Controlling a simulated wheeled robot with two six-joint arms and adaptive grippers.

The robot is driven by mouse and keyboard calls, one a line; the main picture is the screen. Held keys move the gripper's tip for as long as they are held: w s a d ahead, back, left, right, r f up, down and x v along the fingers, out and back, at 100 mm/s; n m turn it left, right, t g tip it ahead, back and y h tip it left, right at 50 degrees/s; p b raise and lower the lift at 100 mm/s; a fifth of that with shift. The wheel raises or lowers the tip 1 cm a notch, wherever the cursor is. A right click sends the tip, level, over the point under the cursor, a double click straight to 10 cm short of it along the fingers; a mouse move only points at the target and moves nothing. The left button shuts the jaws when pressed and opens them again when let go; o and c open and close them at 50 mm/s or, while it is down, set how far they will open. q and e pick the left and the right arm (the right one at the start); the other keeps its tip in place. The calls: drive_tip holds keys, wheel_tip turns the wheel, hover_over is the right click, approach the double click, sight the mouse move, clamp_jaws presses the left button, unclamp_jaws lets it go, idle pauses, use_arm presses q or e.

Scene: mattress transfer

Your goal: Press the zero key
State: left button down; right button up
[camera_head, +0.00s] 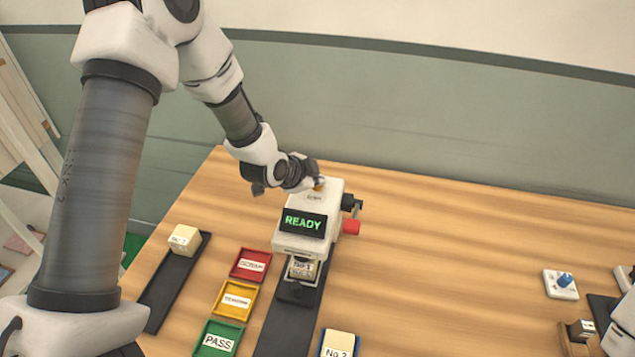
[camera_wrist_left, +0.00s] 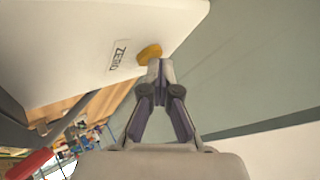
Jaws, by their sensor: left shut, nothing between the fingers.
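The white machine (camera_head: 312,245) stands on the table with a dark display (camera_head: 304,222) reading READY in green. The zero key (camera_wrist_left: 149,53) is a yellow-orange button on the machine's white face, beside a label reading ZERO (camera_wrist_left: 119,54). In the head view the key (camera_head: 319,186) shows as a small yellow spot at the machine's top. My left gripper (camera_wrist_left: 159,68) is shut and empty, its fingertips right at the key's edge. I cannot tell whether they touch it. In the head view my left gripper (camera_head: 316,181) is at the machine's top back. My right gripper is not seen.
A block marked No 1 (camera_head: 303,268) sits under the machine's front. A red knob (camera_head: 351,227) sticks out at its right. Red (camera_head: 235,275), yellow (camera_head: 221,311) and green (camera_head: 201,350) trays stand left. A pale block (camera_head: 184,240) is on a black strip. The table's middle right is clear.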

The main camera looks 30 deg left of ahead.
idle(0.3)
use_arm(q)
drive_tip(key=shift+r+p, duration=1.1)
drive_tip(key=shift+r, duration=0.15)
wheel_tip(320, 180, up, 5)
drive_tip(key=p, duration=0.4)
